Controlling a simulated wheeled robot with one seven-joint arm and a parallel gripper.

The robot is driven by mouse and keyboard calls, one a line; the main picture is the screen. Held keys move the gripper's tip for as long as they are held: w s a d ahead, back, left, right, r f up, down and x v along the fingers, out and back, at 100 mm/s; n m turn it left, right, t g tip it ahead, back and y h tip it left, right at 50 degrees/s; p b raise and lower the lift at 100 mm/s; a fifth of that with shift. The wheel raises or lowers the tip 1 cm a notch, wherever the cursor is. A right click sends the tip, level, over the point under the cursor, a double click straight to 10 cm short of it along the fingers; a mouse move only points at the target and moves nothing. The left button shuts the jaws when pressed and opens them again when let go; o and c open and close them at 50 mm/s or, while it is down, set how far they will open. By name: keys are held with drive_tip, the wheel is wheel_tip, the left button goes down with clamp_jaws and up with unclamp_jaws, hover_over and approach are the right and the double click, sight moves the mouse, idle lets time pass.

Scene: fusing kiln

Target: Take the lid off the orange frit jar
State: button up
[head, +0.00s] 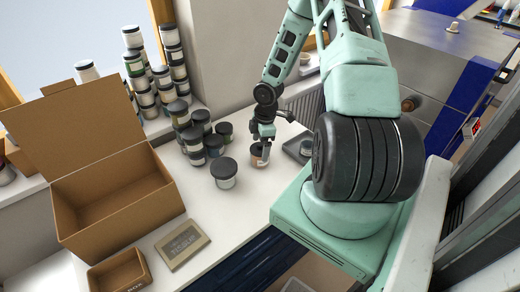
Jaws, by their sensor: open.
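A small jar with an orange-brown band (258,161) stands upright on the white worktop, right of the other jars; I take it for the orange frit jar. Its top is partly hidden by my gripper (263,148), so I cannot clearly see the lid. My gripper points down right over the jar, with its fingers at the height of the jar's top. It is open; whether the fingers touch the jar is too small to tell.
A larger dark-lidded jar (225,173) stands to the left, with several stacked jars (193,140) behind. A grey tray (297,146) lies to the right. An open cardboard box (115,205), a small brown box (119,272) and a scale-like device (183,245) are at left. Worktop in front of the jar is clear.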

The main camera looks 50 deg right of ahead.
drive_tip(key=c, duration=1)
drive_tip(key=shift+c, duration=0.2)
drive_tip(key=shift+r, duration=0.1)
